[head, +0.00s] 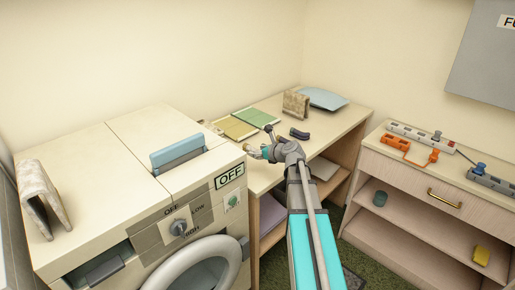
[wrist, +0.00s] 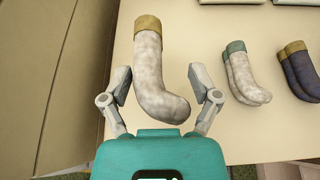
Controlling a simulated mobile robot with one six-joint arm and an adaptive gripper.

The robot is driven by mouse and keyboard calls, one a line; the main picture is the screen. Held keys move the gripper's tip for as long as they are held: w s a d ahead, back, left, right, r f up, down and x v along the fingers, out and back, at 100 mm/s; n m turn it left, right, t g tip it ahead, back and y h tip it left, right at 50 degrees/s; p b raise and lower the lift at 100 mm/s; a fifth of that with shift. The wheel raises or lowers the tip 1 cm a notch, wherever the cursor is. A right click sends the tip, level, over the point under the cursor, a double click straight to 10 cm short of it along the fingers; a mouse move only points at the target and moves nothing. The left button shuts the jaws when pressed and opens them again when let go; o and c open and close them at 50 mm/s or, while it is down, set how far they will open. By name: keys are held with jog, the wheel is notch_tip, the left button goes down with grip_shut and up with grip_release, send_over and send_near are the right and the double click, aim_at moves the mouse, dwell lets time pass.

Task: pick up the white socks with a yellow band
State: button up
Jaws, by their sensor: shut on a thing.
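The white socks with a yellow band (wrist: 150,62) are in the middle of the wrist view, band end pointing away from me and toe end bent to the right. My gripper (wrist: 157,77) is shut on them, with one finger on each side. In the head view my gripper (head: 268,146) is over the near left part of the table, and a small white and yellowish bit of the socks (head: 253,151) shows beside it. White socks with a teal band (wrist: 243,78) and dark socks with a tan band (wrist: 302,72) lie to the right, apart from my gripper.
The cream table (head: 334,127) also carries green and yellowish flat folded items (head: 237,128), a brown speckled folded thing (head: 296,104) and a blue cushion-like thing (head: 325,98). A washing machine (head: 120,170) stands close on the left. A shelf unit (head: 420,196) stands right.

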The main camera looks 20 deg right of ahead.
jog(key=s+a+r+p, duration=0.1)
jog(key=s, duration=0.2)
jog(key=s+a+r+p, duration=0.1)
jog(key=s+r+p, duration=0.1)
jog(key=s, duration=0.1)
jog(key=s+a+r+p, duration=0.1)
jog(key=s+r, duration=0.1)
jog(key=s, duration=0.1)
jog(key=shift+s+a+r, duration=0.15)
jog(key=shift+s+a, duration=0.05)
jog(key=shift+a, duration=0.2)
